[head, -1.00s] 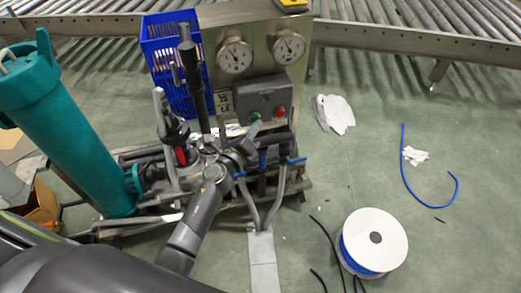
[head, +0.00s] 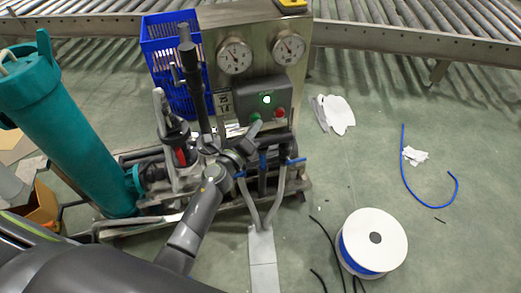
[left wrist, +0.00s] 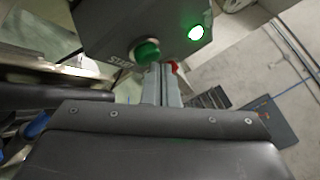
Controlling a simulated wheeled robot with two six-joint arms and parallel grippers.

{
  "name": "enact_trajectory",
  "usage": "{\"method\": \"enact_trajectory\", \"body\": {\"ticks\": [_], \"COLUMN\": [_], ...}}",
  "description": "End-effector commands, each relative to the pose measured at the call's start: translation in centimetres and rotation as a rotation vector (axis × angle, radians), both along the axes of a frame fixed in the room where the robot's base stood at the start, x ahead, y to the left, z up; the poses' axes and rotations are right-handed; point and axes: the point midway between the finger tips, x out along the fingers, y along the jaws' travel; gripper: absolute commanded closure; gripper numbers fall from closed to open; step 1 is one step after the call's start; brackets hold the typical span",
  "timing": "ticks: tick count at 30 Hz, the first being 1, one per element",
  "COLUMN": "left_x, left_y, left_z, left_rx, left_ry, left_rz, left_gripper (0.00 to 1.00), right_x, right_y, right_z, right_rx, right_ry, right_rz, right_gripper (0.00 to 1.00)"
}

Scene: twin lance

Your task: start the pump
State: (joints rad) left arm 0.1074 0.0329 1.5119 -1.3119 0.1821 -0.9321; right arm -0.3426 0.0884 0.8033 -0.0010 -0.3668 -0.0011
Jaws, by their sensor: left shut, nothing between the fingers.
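A grey control box (head: 262,97) is fixed to the upright metal panel (head: 277,68). It carries a green button (head: 255,117), a red button (head: 280,113) and a small lamp (head: 267,99) that glows bright green. In the left wrist view, the green button (left wrist: 146,52) and the lit lamp (left wrist: 196,32) show clearly. My left gripper (head: 256,128) is shut and empty, its tips just below the green button. The fingers (left wrist: 163,75) end close by the button; I cannot tell whether they touch it. My right gripper is not in view.
Two round gauges (head: 235,56) sit above the box. Blue handles (head: 296,160), hoses and a teal cylinder (head: 75,130) crowd the skid. A blue crate (head: 160,45) stands behind it. A white cable spool (head: 374,244) and scraps lie on the floor at right.

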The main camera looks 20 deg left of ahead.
Motion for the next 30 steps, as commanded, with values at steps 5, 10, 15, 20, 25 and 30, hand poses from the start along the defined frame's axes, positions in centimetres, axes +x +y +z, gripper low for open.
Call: {"method": "enact_trajectory", "body": {"ticks": [5,10,15,20,25,30], "left_x": [-0.2,-0.3,-1.6,-3.0,-4.4,-5.1], "left_y": [-0.1,-0.2,-1.1,-2.0,-2.9,-3.4], "left_z": [0.0,0.0,0.1,0.1,0.1,0.1], "left_rx": [0.000,-0.001,-0.003,-0.003,-0.003,-0.001], "left_ry": [0.000,0.001,0.002,0.002,0.003,0.002], "left_rz": [0.000,-0.001,0.000,0.000,0.000,0.000], "left_gripper": [1.00,1.00,1.00,1.00,1.00,1.00], "right_x": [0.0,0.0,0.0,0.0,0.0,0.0], "right_y": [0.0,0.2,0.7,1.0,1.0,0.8], "right_z": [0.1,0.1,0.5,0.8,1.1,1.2], "right_rx": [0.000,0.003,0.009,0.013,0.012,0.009], "right_ry": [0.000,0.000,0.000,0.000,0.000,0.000], "right_rz": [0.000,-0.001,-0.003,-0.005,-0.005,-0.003], "right_gripper": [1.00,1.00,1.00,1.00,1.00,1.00]}}
